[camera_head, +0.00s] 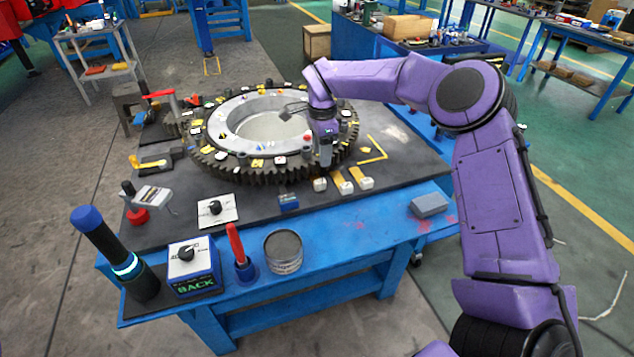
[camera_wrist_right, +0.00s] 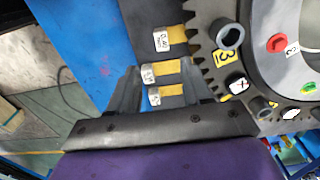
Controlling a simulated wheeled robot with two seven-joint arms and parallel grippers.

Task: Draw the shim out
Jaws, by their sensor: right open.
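Several brass-coloured shims with white tags stick out from under the big dark toothed ring (camera_head: 205,160) at its front right. In the head view the tags show as a left shim (camera_head: 320,184), a middle shim (camera_head: 345,187) and a right shim (camera_head: 366,183). In the right wrist view one tag reads like 0.40 (camera_wrist_right: 164,40); two more shims, a middle one (camera_wrist_right: 160,70) and a lower one (camera_wrist_right: 167,94), have tags too small to read surely. My right gripper (camera_head: 325,163) is open above the ring's front edge; its fingers (camera_wrist_right: 162,88) frame the lower two shims, apparently without gripping. My left gripper is out of view.
The ring lies on a dark-topped blue table (camera_head: 330,222). A grey block (camera_head: 429,205), a blue block (camera_head: 288,202) and a white knob plate (camera_head: 217,210) stand in front. A torch (camera_head: 110,250), BACK box (camera_head: 192,265) and round tin (camera_head: 284,252) line the near edge.

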